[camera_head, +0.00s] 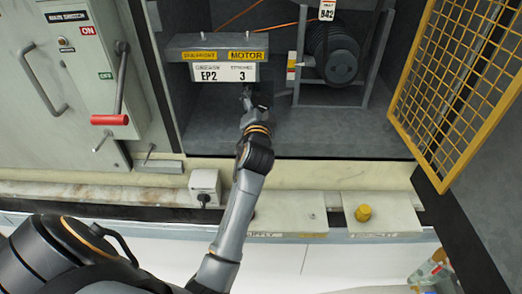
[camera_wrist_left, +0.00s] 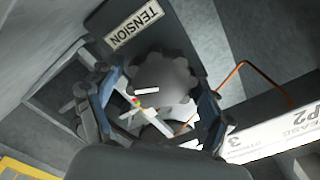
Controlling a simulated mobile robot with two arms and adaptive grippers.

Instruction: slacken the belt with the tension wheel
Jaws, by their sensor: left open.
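The tension wheel (camera_wrist_left: 163,80) is a dark grey lobed knob with a white mark, below a plate labelled TENSION (camera_wrist_left: 137,26) in the left wrist view. My left gripper (camera_wrist_left: 158,108) is open, its fingers on either side of the wheel; I cannot tell whether they touch it. In the head view my left gripper (camera_head: 255,97) is inside the cabinet, partly hidden by my arm and below the motor sign; the wheel is hidden there. A thin orange line (camera_head: 268,29) runs to the ribbed dark pulley (camera_head: 338,56); I cannot tell if it is the belt. My right gripper is out of view.
A MOTOR box with an EP2 3 label (camera_head: 224,72) hangs close to my arm. A yellow mesh door (camera_head: 458,80) stands open at the right. A red-handled lever (camera_head: 110,119) is on the left panel. The cabinet floor (camera_head: 335,135) at right is clear.

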